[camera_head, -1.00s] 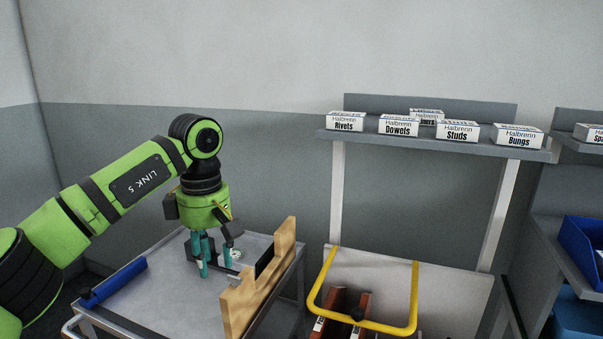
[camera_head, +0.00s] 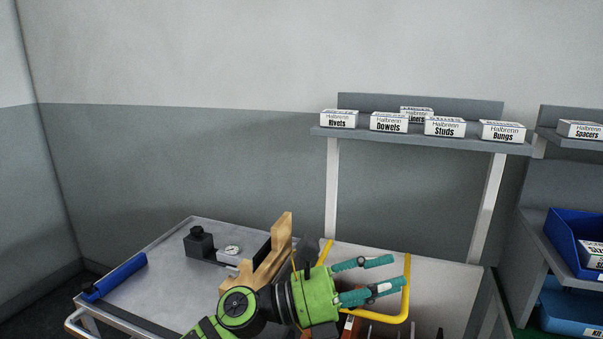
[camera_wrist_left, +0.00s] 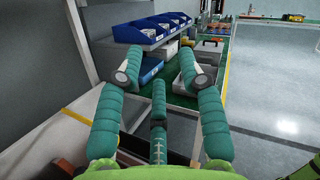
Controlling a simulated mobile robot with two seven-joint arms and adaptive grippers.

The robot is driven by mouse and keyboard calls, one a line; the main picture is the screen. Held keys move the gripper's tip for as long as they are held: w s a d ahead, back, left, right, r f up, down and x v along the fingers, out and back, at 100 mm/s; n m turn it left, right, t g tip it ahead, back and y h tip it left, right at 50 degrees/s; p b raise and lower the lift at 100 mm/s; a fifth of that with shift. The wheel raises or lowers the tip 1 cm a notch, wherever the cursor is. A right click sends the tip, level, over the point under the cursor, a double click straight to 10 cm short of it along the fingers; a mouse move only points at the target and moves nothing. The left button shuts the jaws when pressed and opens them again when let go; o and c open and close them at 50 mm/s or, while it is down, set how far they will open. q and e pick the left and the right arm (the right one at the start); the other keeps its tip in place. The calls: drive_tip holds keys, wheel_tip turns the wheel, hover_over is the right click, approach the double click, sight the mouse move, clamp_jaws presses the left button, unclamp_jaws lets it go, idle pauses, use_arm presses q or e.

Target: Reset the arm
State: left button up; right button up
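My left gripper (camera_head: 385,278) is at the lower middle of the head view, its teal fingers pointing right over the yellow-framed cart. Its fingers are spread apart with nothing between them. The wrist view also shows the open teal fingers (camera_wrist_left: 162,78), with floor and shelving beyond them. My green left arm comes up from the bottom edge, in front of the wooden board (camera_head: 270,262). My right gripper is not in view.
A metal trolley (camera_head: 165,290) at the left carries a black block (camera_head: 199,243), a small gauge (camera_head: 232,250) and a blue bar (camera_head: 118,277). The yellow frame (camera_head: 405,300) is close to my fingers. Labelled boxes (camera_head: 389,122) line a shelf. Blue bins (camera_head: 575,245) stand at the right.

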use_arm(q)
drive_tip(key=w+a+f+n+t+y, duration=0.1)
drive_tip(key=w+a+n+t+y, duration=0.2)
drive_tip(key=a+n+t, duration=0.6)
drive_tip(key=w+a+f+n+t+y, duration=0.1)
drive_tip(key=w+a+n+t+y, duration=0.2)
drive_tip(key=n+t, duration=0.8)
drive_tip(key=s+a+f+n+g+y, duration=0.2)
drive_tip(key=a+f+n+g+y, duration=0.2)
drive_tip(key=a+f+n+y, duration=0.45)
drive_tip(key=s+a+f+n+g+y, duration=0.3)
drive_tip(key=a+f+n+y, duration=0.2)
drive_tip(key=f+n, duration=0.6)
drive_tip(key=s+a+f+n+g, duration=0.3)
drive_tip(key=s+f+g, duration=0.35)
drive_tip(key=s, duration=0.55)
drive_tip(key=s+a+f+n+g, duration=0.4)
drive_tip(key=s+f, duration=0.4)
drive_tip(key=s, duration=0.5)
wheel_tip(320, 180, down, 21)
drive_tip(key=d+g, duration=0.1)
drive_tip(key=g, duration=0.1)
drive_tip(key=s+a+f+g+y, duration=0.1)
drive_tip(key=s+a+f, duration=0.2)
drive_tip(key=s+f, duration=1.3)
drive_tip(key=shift+s+f+m, duration=0.15)
drive_tip(key=shift+s+m, duration=0.3)
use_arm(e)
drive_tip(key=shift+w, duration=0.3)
